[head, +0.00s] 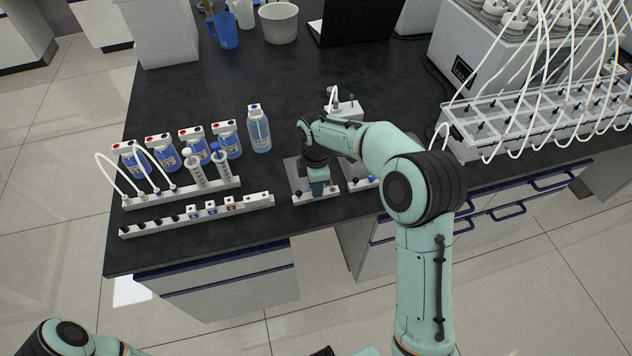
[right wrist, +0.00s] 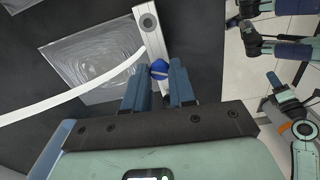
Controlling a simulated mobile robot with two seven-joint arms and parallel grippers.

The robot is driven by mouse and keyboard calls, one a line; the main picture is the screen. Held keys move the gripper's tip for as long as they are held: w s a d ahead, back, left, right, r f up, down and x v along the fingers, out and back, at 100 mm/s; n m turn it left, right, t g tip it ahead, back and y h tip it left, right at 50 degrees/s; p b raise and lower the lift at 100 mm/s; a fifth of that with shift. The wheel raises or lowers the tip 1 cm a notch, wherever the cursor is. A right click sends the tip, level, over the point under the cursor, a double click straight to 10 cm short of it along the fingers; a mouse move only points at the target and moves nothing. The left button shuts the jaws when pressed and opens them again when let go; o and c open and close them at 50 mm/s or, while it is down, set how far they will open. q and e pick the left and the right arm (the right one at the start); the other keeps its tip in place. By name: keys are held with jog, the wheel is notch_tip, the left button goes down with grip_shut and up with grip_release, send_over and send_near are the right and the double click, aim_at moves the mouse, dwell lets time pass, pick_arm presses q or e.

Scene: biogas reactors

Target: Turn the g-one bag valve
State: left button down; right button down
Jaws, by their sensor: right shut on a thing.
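My right gripper (head: 318,190) is low over a white holder bar (head: 302,200) at the table's front edge. In the right wrist view, the gripper (right wrist: 160,88) has its two blue fingers either side of a small blue valve (right wrist: 159,69) and is shut on it. The valve sits at the near end of the white bar (right wrist: 150,42), which has a grey round knob (right wrist: 148,22). A clear, wrinkled bag (right wrist: 92,66) lies flat beside the bar. In the head view, the arm hides most of the bag and the valve.
Several blue-liquid bottles (head: 259,130) and a white valve rack (head: 200,214) stand to the left. Another bag station (head: 360,184) is close to the right of the gripper. A white tube (right wrist: 75,92) crosses the bag. A tubed white unit (head: 545,120) stands at right.

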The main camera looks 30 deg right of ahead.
jog(key=m, duration=0.6)
jog(key=shift+m+p, duration=0.3)
jog(key=shift+p, duration=0.05)
pick_arm(q)
jog(key=shift+w+r, duration=0.5)
jog(key=shift+r, duration=0.2)
pick_arm(e)
jog(key=m, duration=0.6)
jog(key=c, duration=0.9)
grip_release()
jog(key=shift+c, duration=0.2)
pick_arm(q)
jog(key=shift+w+r+p, duration=0.85)
jog(key=shift+r+p, duration=0.05)
jog(key=shift+r, duration=0.1)
pick_arm(e)
notch_tip(320, 180, up, 14)
jog(key=shift+f, duration=0.25)
pick_arm(q)
jog(key=shift+s, duration=0.1)
pick_arm(e)
jog(key=shift+f, duration=0.1)
